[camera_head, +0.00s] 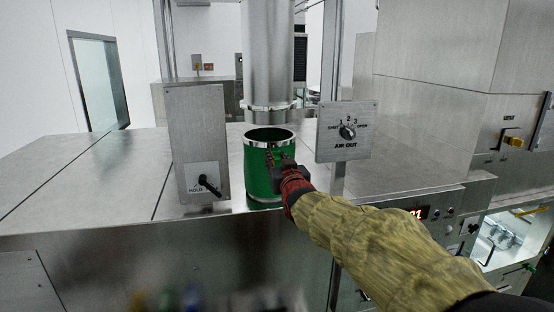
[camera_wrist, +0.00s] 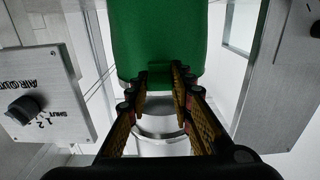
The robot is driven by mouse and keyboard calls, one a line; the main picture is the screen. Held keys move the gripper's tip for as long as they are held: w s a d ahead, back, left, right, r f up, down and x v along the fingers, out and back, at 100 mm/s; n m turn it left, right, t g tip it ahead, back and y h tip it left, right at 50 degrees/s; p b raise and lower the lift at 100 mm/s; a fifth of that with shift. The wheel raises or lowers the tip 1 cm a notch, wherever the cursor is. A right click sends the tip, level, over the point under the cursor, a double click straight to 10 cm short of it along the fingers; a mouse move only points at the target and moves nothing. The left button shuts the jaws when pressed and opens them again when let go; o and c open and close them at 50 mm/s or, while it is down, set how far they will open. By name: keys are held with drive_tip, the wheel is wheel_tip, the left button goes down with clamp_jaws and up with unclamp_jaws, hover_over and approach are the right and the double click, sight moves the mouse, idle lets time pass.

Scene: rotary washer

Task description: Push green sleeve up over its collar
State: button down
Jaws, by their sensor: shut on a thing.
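The green sleeve (camera_head: 257,178) stands upright on the steel worktop in the head view, with a silver band round its top. A silver collar (camera_head: 268,107) rings the lower end of the vertical pipe above it, with a gap between the two. My gripper (camera_head: 276,160) reaches the sleeve's front from the right. In the wrist view, which is upside down, the green sleeve (camera_wrist: 160,40) fills the top middle. There my gripper (camera_wrist: 160,85) is shut on a small green tab at the sleeve's edge. The fingers hide part of the tab.
A steel panel with a HOLD lever (camera_head: 208,185) stands left of the sleeve. The AIR OUT dial panel (camera_head: 346,131) is close on the right, above my forearm, and shows in the wrist view too. The steel worktop (camera_head: 85,185) is clear at left.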

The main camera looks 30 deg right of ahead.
idle(0.4)
approach(273, 124)
drive_tip(key=x, duration=0.5)
drive_tip(key=shift+r, duration=0.25)
drive_tip(key=c, duration=2)
unclamp_jaws()
drive_tip(key=shift+c, duration=0.2)
drive_tip(key=o, duration=0.5)
drive_tip(key=shift+f, duration=0.2)
drive_tip(key=v, duration=1.2)
